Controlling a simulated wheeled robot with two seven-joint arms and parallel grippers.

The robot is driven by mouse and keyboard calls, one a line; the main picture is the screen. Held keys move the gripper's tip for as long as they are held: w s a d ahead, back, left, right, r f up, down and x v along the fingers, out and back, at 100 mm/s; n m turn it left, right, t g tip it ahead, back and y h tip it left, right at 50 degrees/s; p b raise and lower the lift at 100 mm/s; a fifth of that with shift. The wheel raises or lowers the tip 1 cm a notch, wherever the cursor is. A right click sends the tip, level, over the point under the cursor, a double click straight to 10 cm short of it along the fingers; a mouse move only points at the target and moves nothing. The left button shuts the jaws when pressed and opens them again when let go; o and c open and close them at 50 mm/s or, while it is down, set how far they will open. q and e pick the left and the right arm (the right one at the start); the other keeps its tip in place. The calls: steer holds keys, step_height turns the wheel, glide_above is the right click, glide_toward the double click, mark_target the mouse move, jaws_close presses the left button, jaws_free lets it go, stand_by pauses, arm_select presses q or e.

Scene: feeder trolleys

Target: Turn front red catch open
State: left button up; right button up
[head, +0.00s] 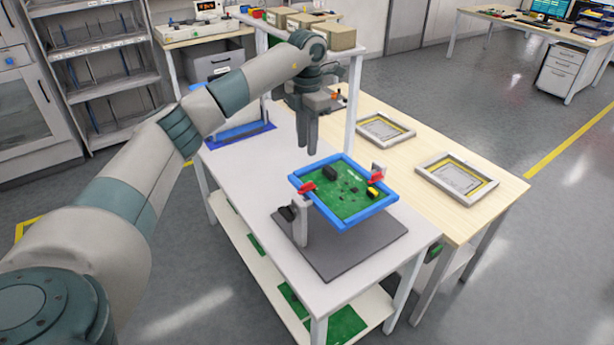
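A blue-framed green circuit board (345,226) is held above a dark grey base plate (372,249) on the white table. One red catch (306,188) is at the frame's left side, by the nearer light grey post (300,225). Another red catch (376,179) is at the right side, by the farther post. I cannot tell from here whether either catch is turned open. My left gripper (308,150) points down in the air, above and behind the board's left side, apart from both catches. Its fingers look close together, with nothing visible between them; any gap is unclear. My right gripper is out of view.
A dark knob (286,213) sits beside the nearer post. A wooden table (420,150) with two framed trays (457,176) adjoins on the right. A blue tray (240,132) lies at the white table's far left. A raised shelf with boxes stands behind my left arm.

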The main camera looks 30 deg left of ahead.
mark_target(307, 184)
arm_select(q)
step_height(307, 184, down, 12)
steer(key=p, duration=0.4)
steer(key=shift+f+p, duration=0.35)
steer(key=shift+f, duration=0.15)
jaws_close()
